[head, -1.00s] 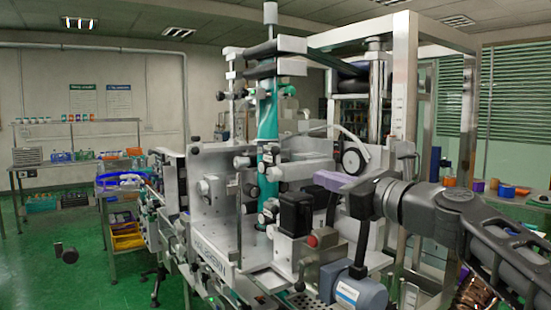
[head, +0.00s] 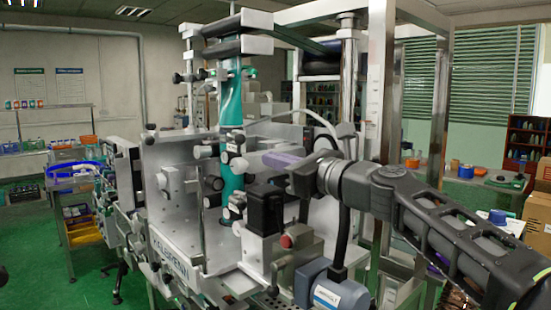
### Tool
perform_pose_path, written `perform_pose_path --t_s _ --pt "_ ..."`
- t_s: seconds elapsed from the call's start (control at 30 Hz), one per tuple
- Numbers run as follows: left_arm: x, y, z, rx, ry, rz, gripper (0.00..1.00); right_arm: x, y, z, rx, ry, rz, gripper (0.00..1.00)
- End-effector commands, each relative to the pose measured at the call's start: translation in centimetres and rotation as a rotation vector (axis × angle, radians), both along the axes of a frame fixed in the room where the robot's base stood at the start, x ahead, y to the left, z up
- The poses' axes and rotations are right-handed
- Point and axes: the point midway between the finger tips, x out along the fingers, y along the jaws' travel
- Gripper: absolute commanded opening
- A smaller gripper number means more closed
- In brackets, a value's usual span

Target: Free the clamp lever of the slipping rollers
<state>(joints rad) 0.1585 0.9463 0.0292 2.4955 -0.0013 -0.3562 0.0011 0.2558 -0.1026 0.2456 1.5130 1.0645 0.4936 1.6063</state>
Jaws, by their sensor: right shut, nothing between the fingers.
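My right gripper (head: 282,160), with purple fingers, comes in from the right. It is shut and empty, in front of the upper middle of the sleeve applicator (head: 170,215). Its tips overlap a pale horizontal bar in the picture; I cannot tell whether they touch. Dark and pale rollers (head: 232,158) sit around the teal sleeve column (head: 231,100), left of the gripper. A red knob (head: 287,241) shows below it by a black motor housing. I cannot make out which part is the clamp lever; it may be hidden. My left gripper is not in view.
A steel frame post (head: 378,80) rises behind my right arm. A blue-grey motor (head: 338,294) sticks out at the lower front. A cart with a yellow bin (head: 85,232) stands at the left. A bench with rolls (head: 466,172) is at the right. Green floor is free at the lower left.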

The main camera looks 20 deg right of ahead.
Motion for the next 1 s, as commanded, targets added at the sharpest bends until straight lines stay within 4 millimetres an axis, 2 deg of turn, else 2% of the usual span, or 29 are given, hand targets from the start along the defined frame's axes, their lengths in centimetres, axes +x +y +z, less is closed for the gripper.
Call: perform_pose_path --t_s 0.2,0.43,0.6,1.0 --pt "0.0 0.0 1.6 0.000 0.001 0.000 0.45 3.5 1.7 0.4 0.001 0.002 0.003 0.00" --pt "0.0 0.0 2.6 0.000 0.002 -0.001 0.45 6.3 2.9 0.5 0.001 0.002 0.002 0.00" --pt "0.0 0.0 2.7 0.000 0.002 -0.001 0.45 7.0 3.2 0.4 0.000 0.000 0.001 0.00" --pt "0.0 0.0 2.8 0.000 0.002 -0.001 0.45 7.0 3.1 0.4 0.000 0.000 0.000 0.00"
